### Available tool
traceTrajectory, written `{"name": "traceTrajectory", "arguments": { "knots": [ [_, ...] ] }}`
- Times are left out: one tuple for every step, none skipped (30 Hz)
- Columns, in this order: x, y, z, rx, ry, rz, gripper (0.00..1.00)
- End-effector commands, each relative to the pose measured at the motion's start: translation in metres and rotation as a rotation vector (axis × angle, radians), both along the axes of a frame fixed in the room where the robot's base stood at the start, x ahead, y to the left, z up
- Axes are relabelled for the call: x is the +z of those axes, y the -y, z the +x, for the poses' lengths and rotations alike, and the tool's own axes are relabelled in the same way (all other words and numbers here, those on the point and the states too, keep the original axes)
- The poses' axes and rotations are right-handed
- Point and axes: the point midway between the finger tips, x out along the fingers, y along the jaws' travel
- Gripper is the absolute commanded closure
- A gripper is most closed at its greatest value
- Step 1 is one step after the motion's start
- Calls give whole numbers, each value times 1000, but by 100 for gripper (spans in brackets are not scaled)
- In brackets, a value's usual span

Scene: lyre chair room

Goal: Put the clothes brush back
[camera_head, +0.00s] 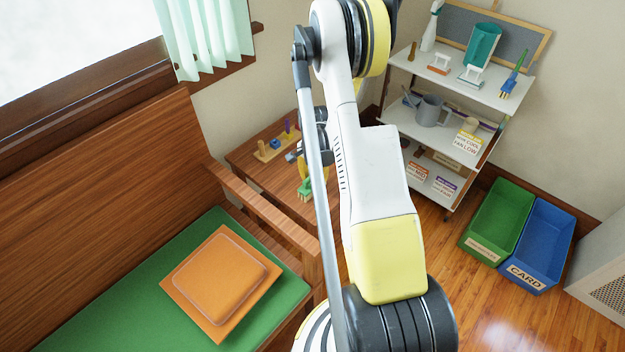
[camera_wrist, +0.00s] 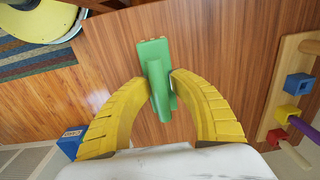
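A green object (camera_wrist: 155,65), which seems to be the clothes brush, is between the yellow fingertips of my gripper (camera_wrist: 159,78) in the wrist view. Both tips lie close against its sides, and my gripper looks shut on it. Small pale dots show at its far end. In the head view the green object (camera_head: 305,190) is low at the front of the wooden table (camera_head: 250,152), just below my gripper (camera_head: 304,174). I cannot tell whether it touches the table. My arm hides part of the table.
A wooden peg toy (camera_head: 270,149) stands at the table's back. A white shelf unit (camera_head: 470,78) at right holds a teal container, a grey watering can (camera_head: 431,110) and boxes. Green (camera_head: 484,250) and blue (camera_head: 527,275) bins stand on the floor. A bench with an orange cushion (camera_head: 222,282) is at left.

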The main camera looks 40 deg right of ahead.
Motion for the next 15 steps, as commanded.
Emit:
{"name": "traceTrajectory", "arguments": {
  "knots": [
    [-1, 0, 0, 0, 0, 0, 73],
    [-1, 0, 0, 0, 0, 0, 73],
    [-1, 0, 0, 0, 0, 0, 73],
    [-1, 0, 0, 0, 0, 0, 73],
    [-1, 0, 0, 0, 0, 0, 73],
    [0, 0, 0, 0, 0, 0, 73],
    [2, 0, 0, 0, 0, 0, 73],
    [5, 0, 0, 0, 0, 0, 73],
    [10, 0, 0, 0, 0, 0, 73],
    [15, 0, 0, 0, 0, 0, 73],
    [20, 0, 0, 0, 0, 0, 73],
    [29, 0, -1, 0, 0, 0, 73],
    [36, 0, -1, 0, 0, 0, 73],
    [43, 0, -1, 0, 0, 0, 73],
    [53, 0, -1, 0, 0, 0, 73]
  ]
}}
